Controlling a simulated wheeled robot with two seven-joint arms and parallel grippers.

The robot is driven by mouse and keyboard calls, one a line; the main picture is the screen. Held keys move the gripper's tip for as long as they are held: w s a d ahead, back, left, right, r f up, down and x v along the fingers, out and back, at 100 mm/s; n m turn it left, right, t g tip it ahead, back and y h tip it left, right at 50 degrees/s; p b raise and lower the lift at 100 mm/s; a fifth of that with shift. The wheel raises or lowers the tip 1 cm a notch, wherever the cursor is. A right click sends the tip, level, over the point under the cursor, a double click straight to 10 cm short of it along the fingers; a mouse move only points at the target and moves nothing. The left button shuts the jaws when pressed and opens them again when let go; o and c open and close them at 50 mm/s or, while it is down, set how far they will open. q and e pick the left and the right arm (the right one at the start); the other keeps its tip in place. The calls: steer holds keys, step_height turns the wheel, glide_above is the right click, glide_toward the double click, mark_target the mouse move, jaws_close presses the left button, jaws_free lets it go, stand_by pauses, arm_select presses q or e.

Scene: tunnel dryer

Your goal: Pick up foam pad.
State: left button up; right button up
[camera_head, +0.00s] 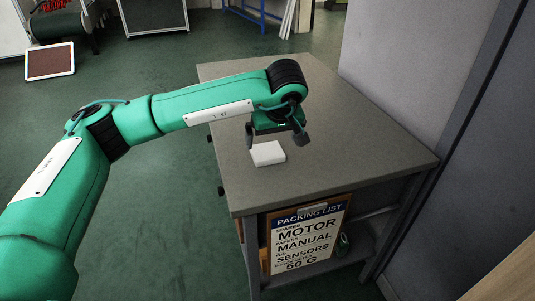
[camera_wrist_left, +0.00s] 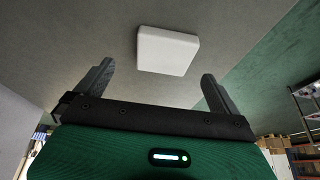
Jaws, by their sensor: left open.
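The foam pad (camera_head: 267,154) is a small white block lying flat on the grey top of a cabinet. It also shows in the left wrist view (camera_wrist_left: 167,51), ahead of the fingertips and between their lines. My left gripper (camera_head: 277,138) is above the cabinet top, just over and behind the pad in the head view. Its two fingers are spread wide in the left wrist view (camera_wrist_left: 157,77), with nothing between them. I cannot tell the exact height of the fingers over the pad. My right gripper is in neither view.
The cabinet top (camera_head: 330,130) is otherwise bare. A packing list sign (camera_head: 305,238) stands on the shelf below, beside a small dark green object (camera_head: 343,244). A grey wall (camera_head: 410,60) borders the cabinet on the right. Green floor (camera_head: 150,200) lies open to the left.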

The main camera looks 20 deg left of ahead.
mark_target(267, 149)
arm_select(q)
steer(key=x, duration=0.5)
steer(key=shift+w+a+f, duration=0.15)
steer(key=shift+a+f, duration=0.05)
steer(key=shift+a, duration=0.3)
steer(key=c, duration=1)
